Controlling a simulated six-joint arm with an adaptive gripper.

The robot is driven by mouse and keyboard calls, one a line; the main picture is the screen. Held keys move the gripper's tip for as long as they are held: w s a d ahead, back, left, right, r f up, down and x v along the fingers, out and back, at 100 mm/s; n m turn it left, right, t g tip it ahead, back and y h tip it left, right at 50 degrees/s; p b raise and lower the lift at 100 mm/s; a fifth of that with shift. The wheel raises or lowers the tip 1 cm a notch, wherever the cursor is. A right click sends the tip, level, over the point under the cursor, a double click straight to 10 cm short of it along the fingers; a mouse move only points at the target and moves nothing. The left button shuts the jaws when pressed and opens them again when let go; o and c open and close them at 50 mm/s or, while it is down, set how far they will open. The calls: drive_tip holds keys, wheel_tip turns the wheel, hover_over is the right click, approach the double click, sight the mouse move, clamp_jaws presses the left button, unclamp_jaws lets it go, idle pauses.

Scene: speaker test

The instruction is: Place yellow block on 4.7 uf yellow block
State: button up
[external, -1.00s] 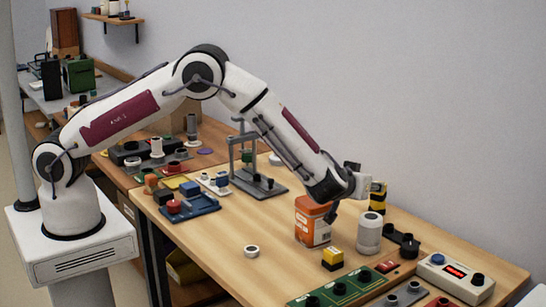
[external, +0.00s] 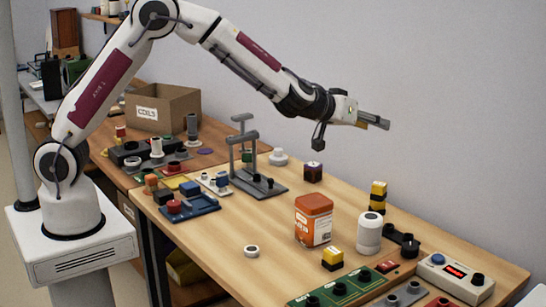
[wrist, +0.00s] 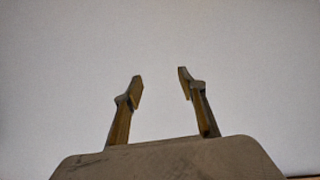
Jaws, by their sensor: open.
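One yellow block (external: 333,257) with a black lower part stands on the table in front of the orange box. At the back right, yellow and black parts form an upright stack (external: 378,196), which looks like one yellow-and-black block resting on another. Its lower part is partly hidden by the white cylinder. No 4.7 uF marking is readable. My gripper (external: 376,121) is high above the table, reaching right, well clear of the stack. The wrist view shows its two fingers (wrist: 161,80) apart with nothing between them, against the plain wall.
A dark cube (external: 313,172) is behind the box. A green board (external: 338,290) and control box (external: 454,278) line the front right. The table's left middle is mostly clear.

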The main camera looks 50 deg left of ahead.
drive_tip(key=s+a+r+m+g+h, duration=0.1)
drive_tip(key=s+a+r+m+h, duration=0.1)
drive_tip(key=s+a+r, duration=0.5)
drive_tip(key=s+a+r+m+g+h, duration=0.1)
drive_tip(key=s+a+r+g+h, duration=0.15)
drive_tip(key=s+r, duration=0.5)
drive_tip(key=s+a+f+g+y, duration=0.1)
drive_tip(key=s+a+f, duration=0.2)
drive_tip(key=s+a, duration=0.3)
drive_tip(key=s+a+f+g+y, duration=0.2)
drive_tip(key=s+a, duration=0.4)
drive_tip(key=s, duration=0.9)
drive_tip(key=s+a+f+g+y, duration=0.1)
drive_tip(key=s+a+f, duration=0.4)
drive_tip(key=s, duration=0.6)
drive_tip(key=shift+s+a, duration=0.2)
drive_tip(key=shift+a, duration=0.55)
